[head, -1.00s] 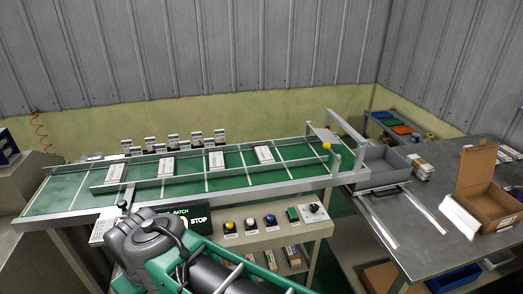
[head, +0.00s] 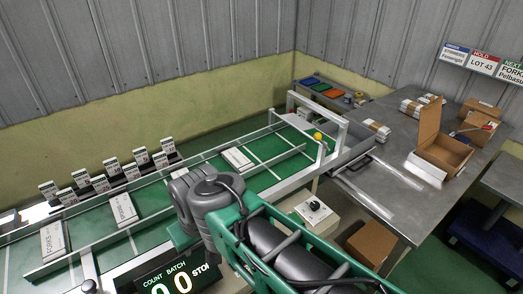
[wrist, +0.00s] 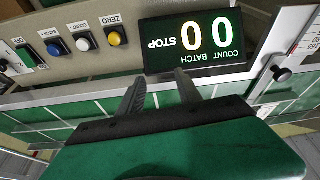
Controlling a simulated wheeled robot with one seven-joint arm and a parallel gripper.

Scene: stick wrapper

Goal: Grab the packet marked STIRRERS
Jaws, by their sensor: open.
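White packets lie spaced along the green conveyor (head: 110,240) in the head view: one at the left (head: 52,243), one right of it (head: 124,210) and one farther along (head: 237,158). Their print is too small to read surely, so I cannot tell which is marked STIRRERS. My arm covers part of the belt between the second and the far one. My gripper (wrist: 170,92) is open and empty in the wrist view, its two dark fingers pointing at the control panel beside the count display (wrist: 193,42). No packet shows in that view; the fingers are hidden in the head view.
Metal rails run along the belt. A rack of small upright cards (head: 110,172) stands behind it. A metal frame with a yellow knob (head: 318,136) spans the far end. Buttons (wrist: 84,41) line the panel. An open cardboard box (head: 440,155) sits on the grey table at right.

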